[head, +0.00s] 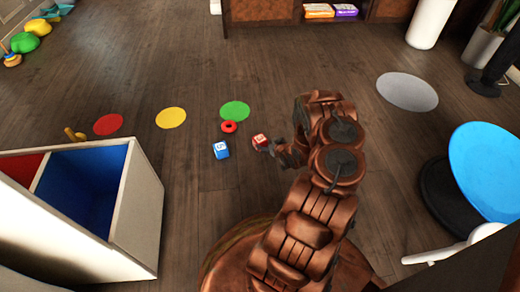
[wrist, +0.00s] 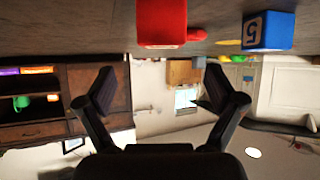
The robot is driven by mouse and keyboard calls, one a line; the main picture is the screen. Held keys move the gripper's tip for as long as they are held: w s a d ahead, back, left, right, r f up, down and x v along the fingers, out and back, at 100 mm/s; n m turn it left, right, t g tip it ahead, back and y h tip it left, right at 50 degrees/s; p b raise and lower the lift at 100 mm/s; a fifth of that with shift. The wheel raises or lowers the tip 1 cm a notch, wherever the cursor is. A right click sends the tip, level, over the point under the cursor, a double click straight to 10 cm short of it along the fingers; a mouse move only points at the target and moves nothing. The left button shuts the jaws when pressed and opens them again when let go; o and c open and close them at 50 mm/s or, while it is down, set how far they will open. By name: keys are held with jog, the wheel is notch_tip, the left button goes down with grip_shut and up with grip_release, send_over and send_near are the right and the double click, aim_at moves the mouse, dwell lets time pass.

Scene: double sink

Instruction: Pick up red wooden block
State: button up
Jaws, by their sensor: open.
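The red wooden block (head: 260,139) sits on the dark wood floor, left of my gripper (head: 273,149) in the head view. A pale mark shows on its top. In the wrist view, which looks upside down, the red block (wrist: 161,22) is at the top centre, in line with the gap between the fingers. My gripper (wrist: 158,92) is open with nothing between its spread fingers. The red block looks close to the fingertips but apart from them; the exact gap is hard to tell.
A blue block (head: 221,150) stands left of the red one; it shows numbered in the wrist view (wrist: 268,31). A red ring (head: 229,127) lies just behind. Green (head: 235,110), yellow (head: 171,117) and red (head: 108,124) discs lie farther off. An open bin (head: 135,210) stands left.

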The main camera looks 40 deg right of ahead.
aim_at(261, 140)
jog(key=shift+w+a+f, duration=0.2)
jog(key=shift+f, duration=0.4)
jog(key=shift+b+x, duration=2.3)
jog(key=shift+x, duration=1.45)
jog(key=shift+d+r, duration=0.1)
jog(key=shift+r, duration=0.1)
jog(key=c, duration=1.3)
